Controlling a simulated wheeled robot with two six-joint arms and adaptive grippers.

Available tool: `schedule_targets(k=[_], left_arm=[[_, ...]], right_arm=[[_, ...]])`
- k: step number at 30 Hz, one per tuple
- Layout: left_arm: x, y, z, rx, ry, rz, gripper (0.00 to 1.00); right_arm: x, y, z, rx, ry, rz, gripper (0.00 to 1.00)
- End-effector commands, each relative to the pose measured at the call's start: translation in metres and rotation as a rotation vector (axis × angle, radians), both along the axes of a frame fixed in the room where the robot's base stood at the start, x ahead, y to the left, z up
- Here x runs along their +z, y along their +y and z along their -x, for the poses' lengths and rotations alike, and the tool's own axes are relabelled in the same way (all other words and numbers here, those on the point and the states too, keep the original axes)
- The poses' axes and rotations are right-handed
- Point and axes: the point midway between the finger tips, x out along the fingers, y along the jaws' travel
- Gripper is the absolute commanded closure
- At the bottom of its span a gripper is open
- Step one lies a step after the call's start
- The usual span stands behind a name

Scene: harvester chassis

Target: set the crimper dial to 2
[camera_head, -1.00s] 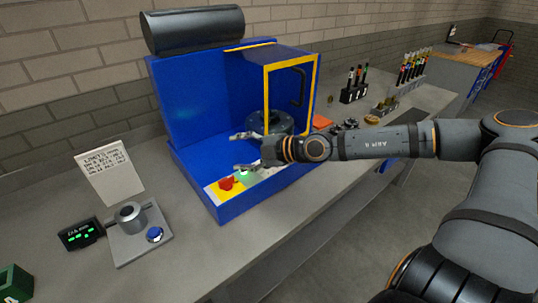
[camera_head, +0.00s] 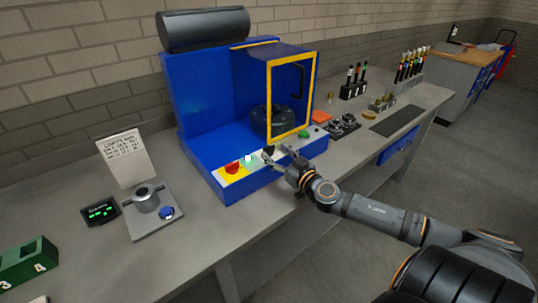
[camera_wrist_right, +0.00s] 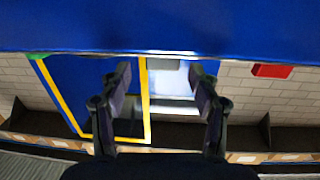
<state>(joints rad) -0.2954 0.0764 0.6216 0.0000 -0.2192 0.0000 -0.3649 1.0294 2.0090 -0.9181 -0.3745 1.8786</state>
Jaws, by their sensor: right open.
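The crimper (camera_head: 205,115) is a blue machine with a yellow-framed door (camera_head: 316,95) and a dark round die head (camera_head: 262,121) inside. Its front ledge carries a red button (camera_head: 232,168) on a yellow patch, a pale green-white lit spot (camera_head: 248,158) and a green button (camera_head: 304,134). A small dark knob, possibly the dial (camera_head: 268,150), shows at my right gripper's fingertips; its setting cannot be read. My right gripper (camera_head: 275,161) is open at the ledge's front; contact with the knob is unclear. In the right wrist view its two fingers (camera_wrist_right: 162,85) are spread with nothing between them.
Left on the bench stand a sign (camera_head: 126,158), a gauge fixture (camera_head: 152,205) with a blue button, a green-lit display (camera_head: 101,211) and a green numbered bin (camera_head: 28,262). Black tool racks (camera_head: 354,82) and fittings (camera_head: 382,103) stand right of the crimper. The bench front is clear.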

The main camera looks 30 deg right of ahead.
Motion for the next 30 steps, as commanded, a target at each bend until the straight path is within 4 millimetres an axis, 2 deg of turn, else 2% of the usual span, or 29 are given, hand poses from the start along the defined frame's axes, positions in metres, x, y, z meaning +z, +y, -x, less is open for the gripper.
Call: schedule_targets(k=[4, 6, 12, 24, 26, 30], left_arm=[[-0.004, 0.001, 0.005, 0.0, 0.008, -0.001, 1.0], [0.019, 0.001, 0.007, 0.0, 0.011, -0.001, 1.0], [0.038, 0.002, 0.006, 0.0, 0.01, -0.002, 1.0], [0.041, 0.003, 0.005, -0.001, 0.007, -0.004, 1.0], [0.041, 0.003, 0.005, -0.001, 0.007, -0.004, 1.0], [0.041, 0.003, 0.005, -0.001, 0.007, -0.004, 1.0]], right_arm=[[0.006, 0.004, -0.019, 0.01, -0.016, -0.012, 0.38], [0.014, -0.001, -0.024, -0.001, -0.005, -0.009, 0.38], [0.009, 0.001, -0.037, 0.005, -0.004, -0.006, 0.38], [0.004, 0.005, -0.042, 0.012, -0.008, -0.001, 0.38], [0.004, 0.005, -0.042, 0.012, -0.008, -0.001, 0.43], [0.004, 0.005, -0.042, 0.011, -0.008, -0.001, 0.62]])
